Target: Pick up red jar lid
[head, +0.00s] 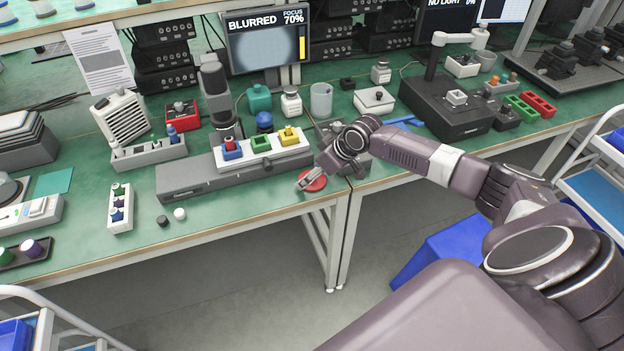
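The red jar lid (317,184) is a flat round disc at the front edge of the green bench, in the middle of the head view. My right gripper (307,181) reaches in from the right and points down at the lid, with a grey finger across its upper left part. The fingers overlap the lid, so I cannot tell whether they grip it or only hover over or beside it. The lid appears at about bench-top level. My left gripper is not in view.
Behind the lid, a grey stage (187,178) carries a white strip with blue, green and yellow blocks. A grey cup (321,101) and a white jar (291,103) stand further back. Black and white caps lie to the left. The front bench strip between caps and lid is clear.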

